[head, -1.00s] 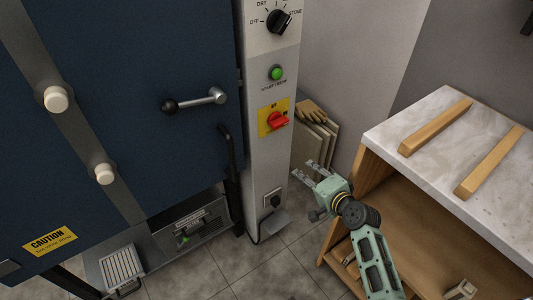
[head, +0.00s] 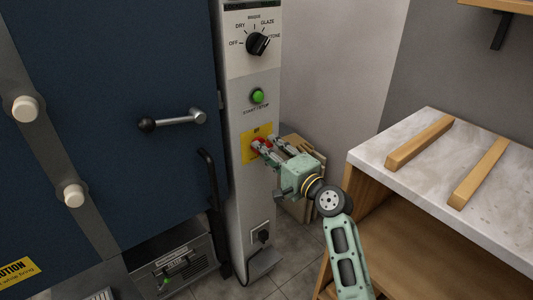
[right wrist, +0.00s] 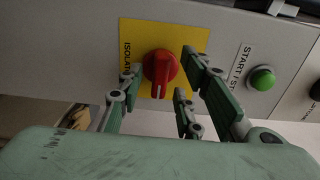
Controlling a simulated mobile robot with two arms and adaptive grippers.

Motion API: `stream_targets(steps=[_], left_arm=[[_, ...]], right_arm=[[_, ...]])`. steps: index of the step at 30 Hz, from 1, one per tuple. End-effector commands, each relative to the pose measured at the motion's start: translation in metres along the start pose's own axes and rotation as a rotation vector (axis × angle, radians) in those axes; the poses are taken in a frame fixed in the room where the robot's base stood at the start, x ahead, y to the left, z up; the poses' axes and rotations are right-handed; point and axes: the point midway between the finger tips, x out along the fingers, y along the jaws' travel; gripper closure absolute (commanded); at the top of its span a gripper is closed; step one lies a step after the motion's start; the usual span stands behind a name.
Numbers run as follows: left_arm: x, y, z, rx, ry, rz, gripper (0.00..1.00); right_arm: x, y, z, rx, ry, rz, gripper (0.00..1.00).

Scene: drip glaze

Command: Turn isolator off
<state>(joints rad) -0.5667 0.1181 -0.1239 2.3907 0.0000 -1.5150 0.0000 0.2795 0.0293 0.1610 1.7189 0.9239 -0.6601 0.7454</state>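The isolator is a red rotary knob (right wrist: 160,68) on a yellow plate (right wrist: 137,33) on the grey control column (head: 249,187). In the head view the knob (head: 259,144) is partly hidden by my right gripper (head: 264,146). In the right wrist view my right gripper (right wrist: 160,84) is open, with fingers on both sides of the knob. I cannot tell whether they touch it. The knob's white mark points down in that view. My left gripper is not in view.
A green start/stop button (head: 258,96) and a black selector dial (head: 257,43) sit above the isolator. The blue door (head: 110,100) with its handle (head: 180,121) is on the left. A marble-topped bench (head: 430,165) with wooden bars stands right of my arm.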

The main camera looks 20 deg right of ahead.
Motion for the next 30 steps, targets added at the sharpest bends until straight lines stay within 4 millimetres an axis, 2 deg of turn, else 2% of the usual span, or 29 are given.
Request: stream_targets(steps=[3, 11, 22, 30], left_arm=[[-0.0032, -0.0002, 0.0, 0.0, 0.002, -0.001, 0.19], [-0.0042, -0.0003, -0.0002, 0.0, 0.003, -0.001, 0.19], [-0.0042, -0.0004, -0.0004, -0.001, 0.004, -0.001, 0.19], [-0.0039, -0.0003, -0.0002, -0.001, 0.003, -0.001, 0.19]], right_arm=[[0.0066, 0.0002, 0.0002, 0.0, 0.0, 0.0, 0.67], [0.0074, 0.0002, 0.0002, -0.001, 0.0, 0.001, 0.68], [0.0071, 0.0004, 0.0002, -0.001, 0.0, 0.001, 1.0], [0.007, 0.0009, 0.0001, -0.005, 0.0, 0.002, 1.0]])
